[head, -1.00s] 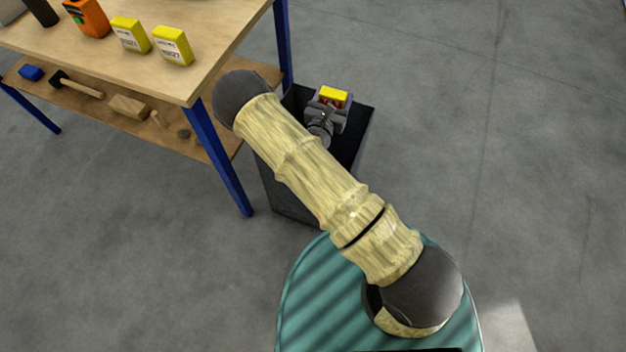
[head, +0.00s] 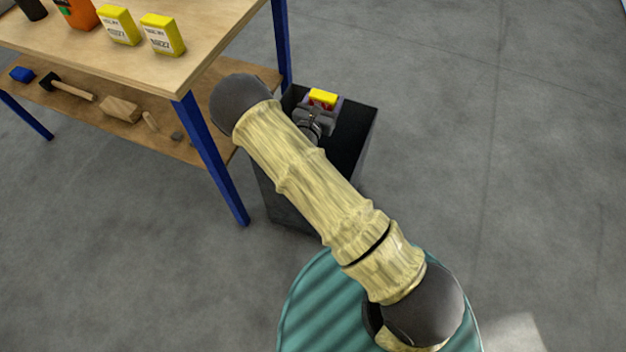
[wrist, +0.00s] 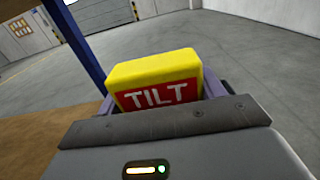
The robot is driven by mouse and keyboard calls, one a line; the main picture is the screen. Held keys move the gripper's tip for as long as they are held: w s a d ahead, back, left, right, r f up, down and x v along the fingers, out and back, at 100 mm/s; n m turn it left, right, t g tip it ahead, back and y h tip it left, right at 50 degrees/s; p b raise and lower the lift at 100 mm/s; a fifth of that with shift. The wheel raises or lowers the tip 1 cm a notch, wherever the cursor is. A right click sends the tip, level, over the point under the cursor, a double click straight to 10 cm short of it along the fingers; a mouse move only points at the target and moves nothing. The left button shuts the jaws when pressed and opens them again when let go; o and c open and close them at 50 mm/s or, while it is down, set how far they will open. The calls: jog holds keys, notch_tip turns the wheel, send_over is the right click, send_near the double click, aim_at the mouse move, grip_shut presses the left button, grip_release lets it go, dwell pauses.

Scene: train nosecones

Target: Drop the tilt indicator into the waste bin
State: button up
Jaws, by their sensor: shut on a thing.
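The tilt indicator (wrist: 158,82) is a yellow block with a red face marked TILT. It fills the middle of the wrist view and shows as a small yellow and red block in the head view (head: 322,97). My gripper (head: 318,108) is shut on it, with a finger visible on each side of the block in the wrist view. The waste bin (head: 357,118) is a tall black box beside the workbench leg. In the head view my gripper and the block are over its opening. My arm hides part of the bin, and the block's exact height cannot be told.
A wooden workbench (head: 215,40) with blue legs and a lower shelf stands to the left, close to the bin. Two yellow boxes (head: 162,35) and an orange device (head: 78,12) are on top. A mallet (head: 65,88) lies on the shelf. The floor at right is clear.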

jog(key=shift+f+b, duration=1.95)
jog(key=shift+f, duration=0.65)
jog(key=o, duration=1)
jog(key=shift+o, duration=0.2)
jog(key=p+v, duration=0.2)
jog(key=v, duration=1.5)
jog(key=shift+s+a, duration=0.1)
jog(key=shift+s, duration=0.15)
jog(key=shift+w, duration=0.1)
